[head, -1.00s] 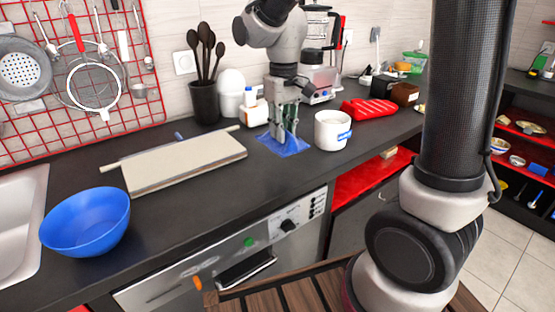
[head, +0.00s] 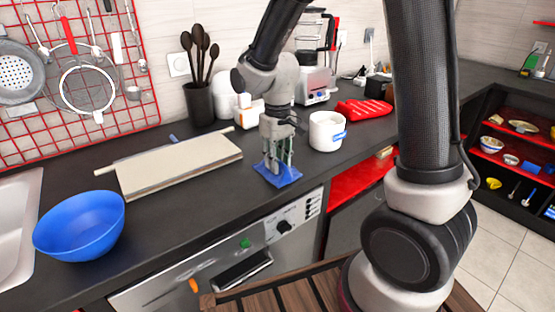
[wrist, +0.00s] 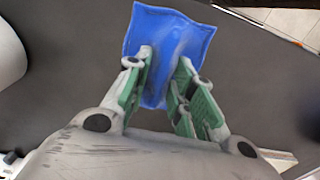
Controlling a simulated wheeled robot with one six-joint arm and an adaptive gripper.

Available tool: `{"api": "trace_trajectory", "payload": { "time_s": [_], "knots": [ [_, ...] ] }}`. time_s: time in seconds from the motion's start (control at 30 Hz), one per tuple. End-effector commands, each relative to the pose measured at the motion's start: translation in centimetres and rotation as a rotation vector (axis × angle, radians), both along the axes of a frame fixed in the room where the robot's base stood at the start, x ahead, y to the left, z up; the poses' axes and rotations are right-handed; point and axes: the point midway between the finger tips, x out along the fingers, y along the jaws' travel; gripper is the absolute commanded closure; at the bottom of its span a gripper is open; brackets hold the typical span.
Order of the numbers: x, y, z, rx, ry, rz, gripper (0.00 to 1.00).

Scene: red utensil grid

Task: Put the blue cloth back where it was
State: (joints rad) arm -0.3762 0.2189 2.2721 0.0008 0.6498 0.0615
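The blue cloth (head: 283,178) is at the front part of the dark counter, near its front edge, in front of the white mug. In the wrist view the cloth (wrist: 172,22) is spread out, with a raised fold between the fingers. My gripper (head: 277,168) points down at the cloth.
The white mug (head: 325,132) stands behind and right of the cloth. A pale board (head: 180,166) lies to the left, with a blue bowl (head: 79,226) beyond it. A red folded item (head: 363,109) is at the back right. Counter between board and cloth is clear.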

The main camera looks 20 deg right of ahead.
Motion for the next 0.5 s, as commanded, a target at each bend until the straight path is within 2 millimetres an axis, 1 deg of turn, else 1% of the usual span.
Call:
{"api": "trace_trajectory", "payload": {
  "time_s": [0.37, 0.43, 0.5],
  "knots": [
    [0.0, 0.0, 0.2, 0.0, -0.001, 0.0, 0.61],
    [0.1, 0.0, 0.7, 0.001, -0.003, 0.0, 0.61],
    [0.1, 0.0, 1.7, 0.002, -0.005, 0.0, 0.61]
  ]
}}
